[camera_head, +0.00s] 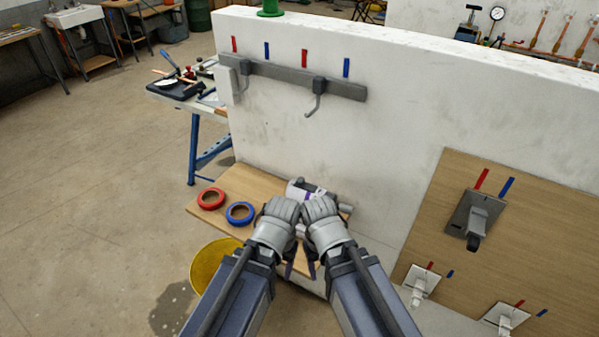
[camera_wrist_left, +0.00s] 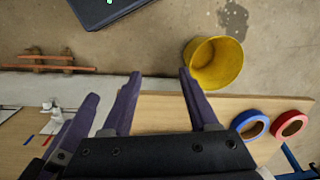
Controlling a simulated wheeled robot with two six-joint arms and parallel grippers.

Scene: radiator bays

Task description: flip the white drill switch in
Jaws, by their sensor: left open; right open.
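A pale white and grey tool (camera_head: 299,188), which looks like the drill, lies on the wooden shelf against the white wall. My forearms and hands cover much of it, and I cannot make out a switch. My left gripper (camera_head: 289,268) and right gripper (camera_head: 310,268) are side by side in front of the shelf, their dark purple fingers pointing down in the head view. In the left wrist view, my left gripper (camera_wrist_left: 163,95) is open and empty, near the shelf edge. Another purple finger at left there seems to be my right gripper's (camera_wrist_left: 76,130). Most of the right fingers are hidden in the head view.
A red tape roll (camera_head: 211,198) and a blue one (camera_head: 240,213) lie on the left of the shelf (camera_head: 205,215). A yellow bucket (camera_head: 212,262) stands on the floor below. A wooden board (camera_head: 540,225) with metal fittings is on the right. A hook rail (camera_head: 290,78) is above.

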